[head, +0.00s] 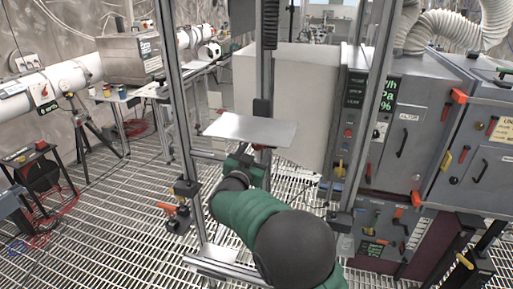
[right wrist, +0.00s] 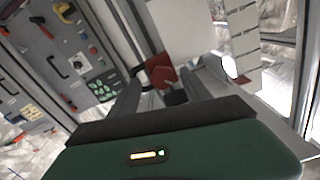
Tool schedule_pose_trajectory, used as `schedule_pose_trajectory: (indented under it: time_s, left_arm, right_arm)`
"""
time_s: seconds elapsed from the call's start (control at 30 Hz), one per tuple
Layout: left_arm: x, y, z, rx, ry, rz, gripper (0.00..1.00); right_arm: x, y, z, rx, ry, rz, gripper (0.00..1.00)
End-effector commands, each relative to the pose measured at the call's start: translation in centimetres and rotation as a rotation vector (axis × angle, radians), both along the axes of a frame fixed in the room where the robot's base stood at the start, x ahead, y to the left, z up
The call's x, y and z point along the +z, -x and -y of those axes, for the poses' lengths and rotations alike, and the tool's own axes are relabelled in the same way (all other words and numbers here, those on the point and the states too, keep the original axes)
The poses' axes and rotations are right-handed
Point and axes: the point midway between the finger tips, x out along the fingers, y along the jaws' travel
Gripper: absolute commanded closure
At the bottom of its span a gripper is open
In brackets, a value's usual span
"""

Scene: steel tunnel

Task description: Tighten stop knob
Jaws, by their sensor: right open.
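I cannot tell for sure which part is the stop knob. An orange-handled knob (head: 168,208) sits on a black clamp (head: 186,188) low on the left upright of the metal frame. My right gripper (head: 262,160) reaches up into the frame, to the right of that knob and just below a flat metal plate (head: 252,129). Its fingers are mostly hidden by the wrist in the head view. In the right wrist view, a dark red block (right wrist: 160,70) shows ahead of the open right gripper (right wrist: 176,92); I cannot tell if they touch. My left gripper is not in view.
Frame uprights (head: 179,90) stand close on both sides of my right arm. A grey control cabinet (head: 405,130) with levers and a display is at the right. A white box (head: 290,90) is behind the plate.

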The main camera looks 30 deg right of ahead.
Motion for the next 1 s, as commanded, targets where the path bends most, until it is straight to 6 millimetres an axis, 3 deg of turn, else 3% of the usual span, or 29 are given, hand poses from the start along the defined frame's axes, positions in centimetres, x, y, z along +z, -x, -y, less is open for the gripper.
schedule_pose_trajectory:
  time_s: [0.13, 0.43, 0.83, 1.0]
  left_arm:
    - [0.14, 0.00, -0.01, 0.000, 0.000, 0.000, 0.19]
    - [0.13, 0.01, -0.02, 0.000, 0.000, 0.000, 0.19]
    - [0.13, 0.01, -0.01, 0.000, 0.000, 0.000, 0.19]
    - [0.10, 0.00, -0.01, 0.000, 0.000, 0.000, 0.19]
  right_arm:
    - [0.03, -1.14, 1.17, 0.001, 0.000, 0.000, 0.44]
    - [-0.03, -1.35, 1.49, 0.001, -0.001, 0.000, 0.45]
    - [-0.04, -1.36, 1.49, 0.001, -0.001, 0.000, 0.97]
    - [-0.05, -1.36, 1.48, 0.001, -0.002, 0.001, 1.00]
